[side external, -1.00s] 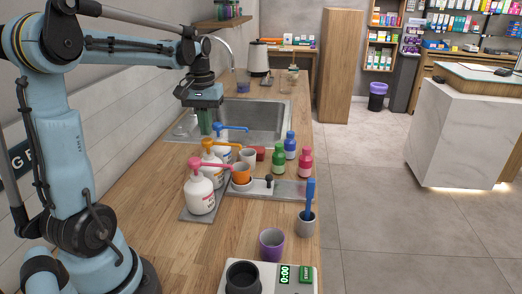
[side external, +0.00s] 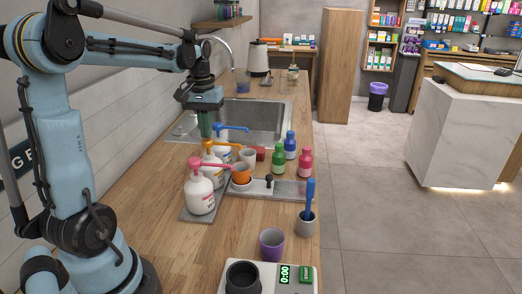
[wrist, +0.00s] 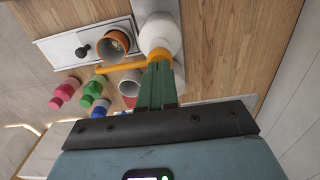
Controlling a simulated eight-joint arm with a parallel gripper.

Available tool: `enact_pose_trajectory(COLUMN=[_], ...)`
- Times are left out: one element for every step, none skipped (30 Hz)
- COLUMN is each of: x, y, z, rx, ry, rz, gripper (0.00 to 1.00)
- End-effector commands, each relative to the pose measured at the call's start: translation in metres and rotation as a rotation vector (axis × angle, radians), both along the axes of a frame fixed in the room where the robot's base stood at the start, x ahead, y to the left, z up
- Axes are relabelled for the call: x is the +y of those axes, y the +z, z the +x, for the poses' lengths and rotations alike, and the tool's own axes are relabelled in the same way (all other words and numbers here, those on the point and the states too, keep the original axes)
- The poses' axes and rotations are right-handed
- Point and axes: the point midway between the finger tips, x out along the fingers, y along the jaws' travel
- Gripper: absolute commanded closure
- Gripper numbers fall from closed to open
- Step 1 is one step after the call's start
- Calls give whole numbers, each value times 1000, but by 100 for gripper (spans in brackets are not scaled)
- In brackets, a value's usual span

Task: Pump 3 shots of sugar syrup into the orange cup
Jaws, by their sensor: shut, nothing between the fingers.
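The orange cup (side external: 242,174) stands on a grey plate on the counter in the side view, and I look down on it in the wrist view (wrist: 105,48). A white bottle with an orange pump (side external: 209,144) stands behind the pink-pump bottle; its spout points right. It shows in the wrist view (wrist: 160,37), partly covered by my fingers. My gripper (side external: 205,136) points down, its green fingers shut and empty, just above the orange pump head. Whether they touch it, I cannot tell. Bottle labels are too small to read.
A pink-pump bottle (side external: 200,192) is in front and a blue-pump bottle (side external: 222,154) behind. Green (side external: 278,161), blue (side external: 290,146) and pink (side external: 305,162) bottles stand right. A white cup (side external: 248,155) is near the orange one.

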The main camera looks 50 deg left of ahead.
Motion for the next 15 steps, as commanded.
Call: enact_pose_trajectory(x=[0, 0, 0, 0, 0, 0, 0, 0, 0, 0, 0, 0, 0, 0, 0], y=[-2, -3, -4, -5, -6, -7, -8, -9, -10, -11, -12, -14, -14, -16, -17], z=[0, 0, 0, 0, 0, 0, 0, 0, 0, 0, 0, 0, 0, 0, 0], rx=[0, 0, 0, 0, 0, 0, 0, 0, 0, 0, 0, 0, 0, 0, 0], ry=[0, 0, 0, 0, 0, 0, 0, 0, 0, 0, 0, 0, 0, 0, 0], rz=[0, 0, 0, 0, 0, 0, 0, 0, 0, 0, 0, 0, 0, 0, 0], gripper=[100, 100, 100, 100, 100, 100, 100, 100, 100, 100, 100, 100, 100, 100, 100])
